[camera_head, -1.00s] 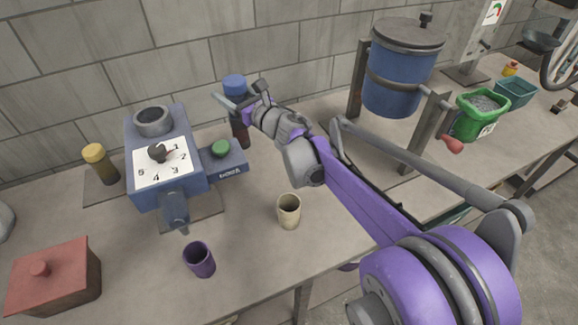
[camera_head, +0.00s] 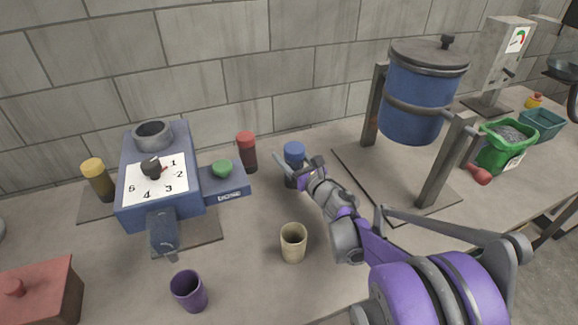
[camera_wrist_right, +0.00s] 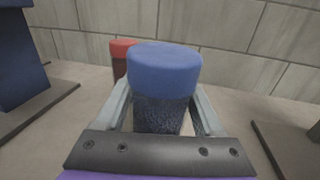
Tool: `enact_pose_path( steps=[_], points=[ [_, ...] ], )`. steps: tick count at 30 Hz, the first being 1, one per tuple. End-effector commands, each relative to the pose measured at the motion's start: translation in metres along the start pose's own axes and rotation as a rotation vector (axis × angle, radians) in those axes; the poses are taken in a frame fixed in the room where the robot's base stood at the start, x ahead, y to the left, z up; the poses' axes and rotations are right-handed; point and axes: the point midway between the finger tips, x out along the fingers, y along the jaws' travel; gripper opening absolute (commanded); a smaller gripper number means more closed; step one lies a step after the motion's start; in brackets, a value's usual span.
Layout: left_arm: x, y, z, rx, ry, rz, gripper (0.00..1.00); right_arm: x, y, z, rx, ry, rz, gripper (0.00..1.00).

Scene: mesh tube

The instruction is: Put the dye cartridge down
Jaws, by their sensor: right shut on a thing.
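A dye cartridge with a blue cap (camera_head: 294,151) and a dark speckled body is upright in my right gripper (camera_head: 292,174). In the right wrist view the blue cap (camera_wrist_right: 165,69) is in the middle, with a finger on each side of the body. My right gripper is shut on this cartridge, at the back of the bench right of the red-capped cartridge (camera_head: 247,152). The cartridge's base is mostly hidden, so I cannot tell whether it touches the bench. A yellow-capped cartridge (camera_head: 98,179) stands left of the blue machine. My left gripper is not in view.
The blue dial machine (camera_head: 158,178) with a green button (camera_head: 222,168) stands left. A beige cup (camera_head: 293,243) and a purple cup (camera_head: 189,291) stand in front. A blue tank (camera_head: 417,100) on a stand is right. The wall is close behind.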

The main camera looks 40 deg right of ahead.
Motion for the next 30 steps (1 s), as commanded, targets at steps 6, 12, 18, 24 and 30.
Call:
enact_pose_path(
  steps=[6, 12, 18, 24, 30],
  points=[
    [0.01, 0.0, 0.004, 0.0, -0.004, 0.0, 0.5, 0.0, 0.0, -0.03, 0.001, 0.001, 0.0, 0.04],
    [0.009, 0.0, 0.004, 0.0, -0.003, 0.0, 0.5, 0.0, 0.0, -0.028, 0.0, 0.0, 0.0, 0.04],
    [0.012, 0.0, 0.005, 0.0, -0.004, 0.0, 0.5, 0.0, 0.0, -0.032, 0.0, 0.0, 0.0, 0.76],
    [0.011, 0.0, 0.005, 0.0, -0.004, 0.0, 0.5, 0.0, 0.0, -0.032, 0.0, 0.0, 0.0, 1.0],
    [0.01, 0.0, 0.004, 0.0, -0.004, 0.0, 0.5, 0.0, 0.0, -0.03, 0.0, 0.0, 0.0, 1.0]
  ],
)
